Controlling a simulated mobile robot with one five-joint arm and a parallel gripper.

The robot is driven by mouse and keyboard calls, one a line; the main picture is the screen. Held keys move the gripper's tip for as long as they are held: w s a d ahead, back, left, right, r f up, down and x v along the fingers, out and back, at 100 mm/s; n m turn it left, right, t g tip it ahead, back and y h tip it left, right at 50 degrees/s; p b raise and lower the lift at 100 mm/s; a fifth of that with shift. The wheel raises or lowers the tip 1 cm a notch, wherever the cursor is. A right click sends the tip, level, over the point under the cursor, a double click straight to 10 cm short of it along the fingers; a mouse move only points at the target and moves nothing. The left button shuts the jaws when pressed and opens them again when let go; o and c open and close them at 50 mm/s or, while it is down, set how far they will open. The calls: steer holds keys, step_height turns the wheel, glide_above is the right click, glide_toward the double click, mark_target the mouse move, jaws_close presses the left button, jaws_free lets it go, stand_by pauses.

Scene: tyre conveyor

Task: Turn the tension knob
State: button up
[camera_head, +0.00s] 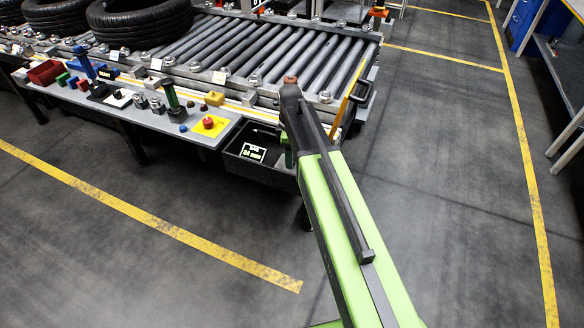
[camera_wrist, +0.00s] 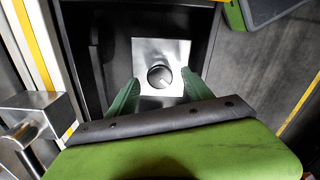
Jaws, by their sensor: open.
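In the wrist view the tension knob (camera_wrist: 159,76) is a round dark knob with a light mark, set on a square silver plate (camera_wrist: 177,48) inside a dark box. My gripper (camera_wrist: 160,88) is open, with one green finger on each side of the knob. Gaps show between the fingers and the knob in this view; I cannot tell how far above it they are. In the head view my green arm reaches to the black box (camera_head: 262,172) at the end of the bench. The knob is hidden there.
A grey bench (camera_head: 120,112) carries levers, coloured blocks and a red button (camera_head: 208,122) on a yellow plate. Behind it runs a roller conveyor (camera_head: 270,55) with black tyres (camera_head: 140,18). Right of my arm the floor is open. A silver block (camera_wrist: 35,115) stands left in the wrist view.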

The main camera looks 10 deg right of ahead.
steer(key=shift+f, duration=0.8)
steer(key=shift+r, duration=0.1)
jaws_close()
steer(key=shift+s+d, duration=0.1)
steer(key=shift+d, duration=0.05)
